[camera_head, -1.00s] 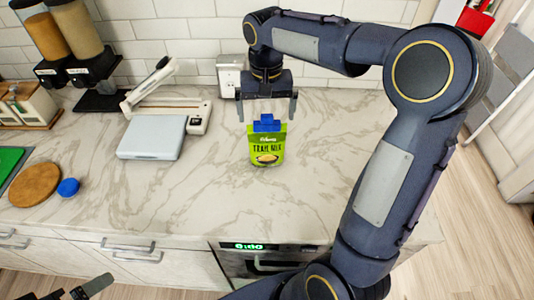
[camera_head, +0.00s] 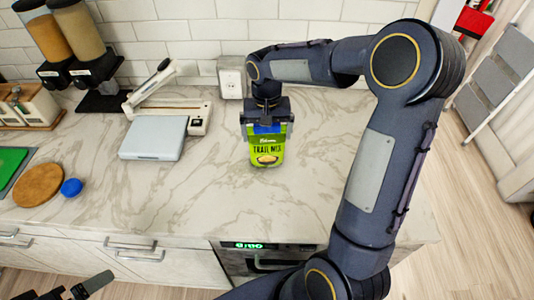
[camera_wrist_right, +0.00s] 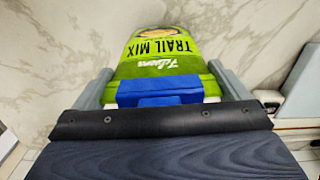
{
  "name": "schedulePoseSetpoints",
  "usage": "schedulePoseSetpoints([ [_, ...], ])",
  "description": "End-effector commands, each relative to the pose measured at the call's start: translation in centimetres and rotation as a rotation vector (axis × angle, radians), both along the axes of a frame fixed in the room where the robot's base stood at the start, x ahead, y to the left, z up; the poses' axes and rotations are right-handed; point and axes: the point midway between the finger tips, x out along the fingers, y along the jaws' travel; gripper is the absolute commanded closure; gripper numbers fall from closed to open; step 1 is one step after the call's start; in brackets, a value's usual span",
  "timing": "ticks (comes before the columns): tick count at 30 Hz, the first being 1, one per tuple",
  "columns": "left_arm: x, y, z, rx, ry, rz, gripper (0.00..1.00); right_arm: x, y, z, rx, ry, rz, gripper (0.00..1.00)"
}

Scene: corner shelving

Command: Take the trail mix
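The trail mix (camera_head: 266,152) is a green pouch with a blue top, upright on the marble counter. My right gripper (camera_head: 266,133) is over it from above, one finger on each side of its upper part. In the right wrist view the pouch (camera_wrist_right: 160,58) lies between the two fingers (camera_wrist_right: 160,75). The fingers are spread and close to its sides; I see no clear grip. The gripper's body hides part of the blue top in the head view. My left gripper (camera_head: 78,289) shows only partly at the bottom left edge, away from the pouch.
A white scale-like device (camera_head: 152,138) and a slicer-like tool (camera_head: 185,108) stand left of the pouch. Dispensers (camera_head: 85,40) are at the back left. A round wooden board (camera_head: 38,185) and a blue ball-like item (camera_head: 71,187) lie at left. The counter around the pouch is clear.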

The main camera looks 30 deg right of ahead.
Motion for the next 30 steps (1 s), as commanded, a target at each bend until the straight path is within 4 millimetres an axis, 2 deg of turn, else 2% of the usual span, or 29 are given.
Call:
schedulePoseSetpoints([
  [1, 0.0, 0.0, 0.0, 0.000, 0.000, 0.000, 0.00, 0.0, 0.0, 0.0, 0.000, -0.001, 0.000, 0.28],
  [6, 0.0, 0.0, 0.0, 0.000, 0.000, 0.000, 0.00, 0.0, 0.0, 0.1, 0.000, -0.001, 0.000, 0.49],
  [17, 0.0, 0.0, 0.0, 0.000, 0.000, 0.000, 0.00, 0.1, 0.0, 0.5, 0.000, -0.003, 0.000, 0.49],
  [25, 0.0, 0.0, -0.3, 0.000, 0.000, 0.000, 0.00, 0.1, 0.0, 3.2, -0.001, -0.006, 0.000, 0.49],
  [30, 0.0, 0.0, -0.7, 0.000, 0.000, 0.000, 0.00, 0.0, -1.8, 5.2, -0.001, -0.006, -0.003, 0.49],
])
